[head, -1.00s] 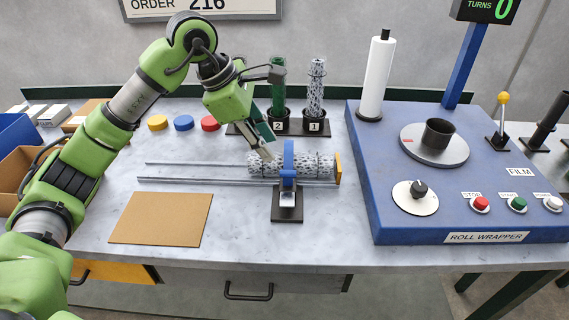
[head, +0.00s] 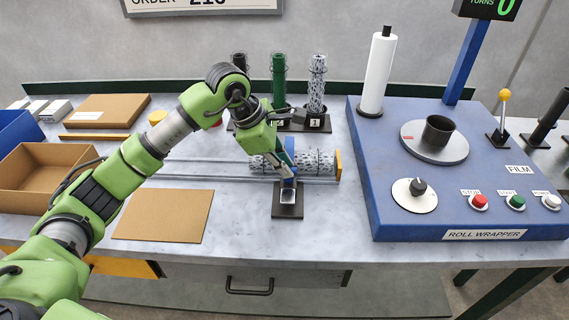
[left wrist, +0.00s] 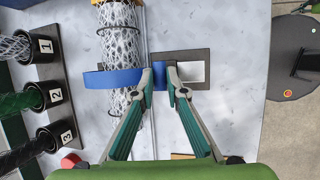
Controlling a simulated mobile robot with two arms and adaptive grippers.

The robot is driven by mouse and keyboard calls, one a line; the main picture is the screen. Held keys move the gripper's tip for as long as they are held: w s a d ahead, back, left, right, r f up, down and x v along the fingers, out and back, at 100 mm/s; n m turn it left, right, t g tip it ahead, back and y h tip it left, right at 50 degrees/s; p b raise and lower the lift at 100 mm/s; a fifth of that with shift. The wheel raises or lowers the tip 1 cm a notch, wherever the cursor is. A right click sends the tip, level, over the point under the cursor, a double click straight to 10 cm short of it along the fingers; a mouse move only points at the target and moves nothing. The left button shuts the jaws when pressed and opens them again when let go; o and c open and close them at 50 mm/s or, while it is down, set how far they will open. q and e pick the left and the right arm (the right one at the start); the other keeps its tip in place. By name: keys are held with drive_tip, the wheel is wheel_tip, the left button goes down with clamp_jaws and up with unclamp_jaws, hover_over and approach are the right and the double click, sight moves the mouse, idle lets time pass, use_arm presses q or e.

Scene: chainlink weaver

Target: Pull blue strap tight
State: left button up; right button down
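The blue strap (head: 290,150) stands as a band around the net-wrapped roll (head: 318,161), which lies across the rails. In the left wrist view the strap (left wrist: 108,79) crosses the roll (left wrist: 119,45). A small dark plate (head: 287,212) with a pale pad sits in front of it. My left gripper (left wrist: 159,74) has its fingertips on either side of a blue end part of the strap. Hardly any gap shows there, and I cannot tell whether the fingers press on it. In the head view my left gripper (head: 287,172) hides part of the strap. My right gripper is not in view.
Numbered black holders with net tubes (head: 317,85) stand close behind the roll. The blue roll wrapper (head: 380,215) fills the right side. A brown mat (head: 163,215) lies front left, and an open cardboard box (head: 45,170) is farther left.

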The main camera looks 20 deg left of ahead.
use_arm(q)
clamp_jaws()
wheel_tip(320, 180, up, 10)
drive_tip(key=p, duration=0.3)
drive_tip(key=shift+r, duration=0.25)
drive_tip(key=shift+w, duration=0.1)
drive_tip(key=o, duration=0.7)
unclamp_jaws()
drive_tip(key=shift+o, duration=0.2)
drive_tip(key=shift+f, duration=0.1)
